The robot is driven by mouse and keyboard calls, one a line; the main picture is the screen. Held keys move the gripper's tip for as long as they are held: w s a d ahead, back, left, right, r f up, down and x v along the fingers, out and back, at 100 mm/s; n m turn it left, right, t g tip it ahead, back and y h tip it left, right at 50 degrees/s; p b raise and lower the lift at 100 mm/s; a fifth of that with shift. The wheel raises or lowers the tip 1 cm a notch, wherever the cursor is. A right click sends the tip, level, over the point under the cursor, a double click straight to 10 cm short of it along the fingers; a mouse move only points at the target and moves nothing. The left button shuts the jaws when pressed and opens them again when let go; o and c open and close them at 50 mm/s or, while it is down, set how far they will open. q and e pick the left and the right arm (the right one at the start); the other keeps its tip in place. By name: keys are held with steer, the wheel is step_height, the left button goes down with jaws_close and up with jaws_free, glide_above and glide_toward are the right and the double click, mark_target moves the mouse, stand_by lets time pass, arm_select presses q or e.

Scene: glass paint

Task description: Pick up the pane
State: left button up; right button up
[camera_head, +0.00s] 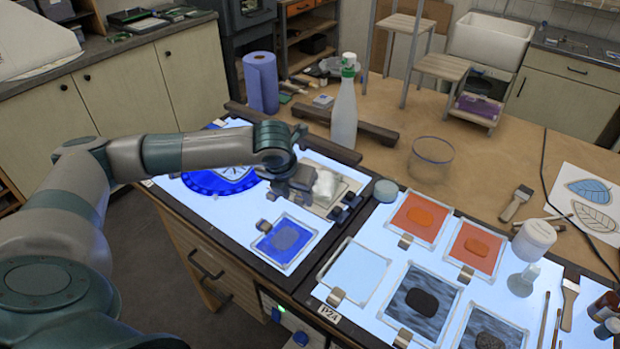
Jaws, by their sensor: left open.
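Several square panes in pale frames lie on the lit work surface. A blue pane (305,246) with a dark patch lies just below my left gripper in the picture. A clear pane (356,272) lies to its right. Two orange panes (412,226) (489,235) and two grey streaked panes (398,303) (463,340) lie further right. My left gripper (286,195) hangs over the left light panel, its jaws open, small and partly hidden by its own wrist. A white lump lies beside it. I cannot tell whether it touches anything. My right gripper is not in view.
A spray bottle (345,112) and a blue paper roll (262,83) stand behind the arm. A dark bar (345,127) lies near them. A glass bowl (430,162), a white jar (534,238) and brushes (517,203) stand or lie to the right.

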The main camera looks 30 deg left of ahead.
arm_select(q)
steer(key=shift+w+f, duration=0.15)
steer(key=shift+f, duration=0.25)
steer(key=shift+c, duration=0.3)
jaws_close()
steer(key=shift+r, duration=0.15)
